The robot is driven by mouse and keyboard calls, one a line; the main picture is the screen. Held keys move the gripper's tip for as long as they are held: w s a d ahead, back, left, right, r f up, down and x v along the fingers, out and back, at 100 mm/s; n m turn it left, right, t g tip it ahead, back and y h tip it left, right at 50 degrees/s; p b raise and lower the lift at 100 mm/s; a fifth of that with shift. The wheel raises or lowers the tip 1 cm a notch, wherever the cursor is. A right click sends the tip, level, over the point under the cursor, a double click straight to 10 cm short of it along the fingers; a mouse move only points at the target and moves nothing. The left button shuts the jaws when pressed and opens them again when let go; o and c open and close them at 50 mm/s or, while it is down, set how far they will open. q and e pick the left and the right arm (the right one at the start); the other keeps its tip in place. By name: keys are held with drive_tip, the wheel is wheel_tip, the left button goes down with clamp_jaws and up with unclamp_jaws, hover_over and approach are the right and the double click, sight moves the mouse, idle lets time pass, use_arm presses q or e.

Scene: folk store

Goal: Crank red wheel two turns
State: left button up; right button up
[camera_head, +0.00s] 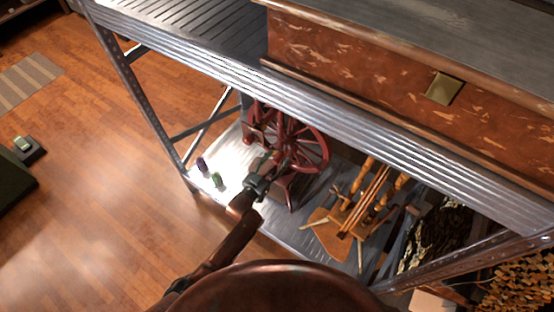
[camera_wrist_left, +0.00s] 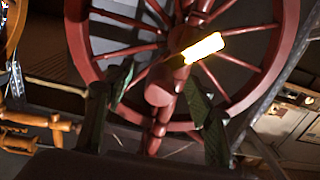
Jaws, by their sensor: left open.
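The red spoked wheel (camera_head: 303,145) stands in a red frame on the lower metal shelf, under the upper shelf's edge. In the left wrist view the wheel (camera_wrist_left: 85,45) fills the upper middle, with a red cylindrical part (camera_wrist_left: 160,88) near its centre. My left gripper (camera_head: 268,172) reaches in from the front left, in front of the wheel. In the left wrist view its two dark green fingers (camera_wrist_left: 158,118) are open, one each side of the red part. I cannot tell whether they touch it. My right gripper does not show.
On the lower shelf (camera_head: 283,227), a purple item (camera_head: 202,164) and a green item (camera_head: 217,180) stand left of my arm. A wooden tool with orange handles (camera_head: 369,200) lies to the right. The upper shelf edge (camera_head: 330,105) overhangs, and a metal post (camera_head: 140,95) stands at left.

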use_arm(q)
drive_tip(key=shift+p+v, duration=0.7)
drive_tip(key=shift+v, duration=0.45)
drive_tip(key=p+v, duration=0.3)
drive_tip(key=v, duration=0.3)
drive_tip(key=shift+s+a, duration=0.2)
drive_tip(key=shift+s, duration=0.1)
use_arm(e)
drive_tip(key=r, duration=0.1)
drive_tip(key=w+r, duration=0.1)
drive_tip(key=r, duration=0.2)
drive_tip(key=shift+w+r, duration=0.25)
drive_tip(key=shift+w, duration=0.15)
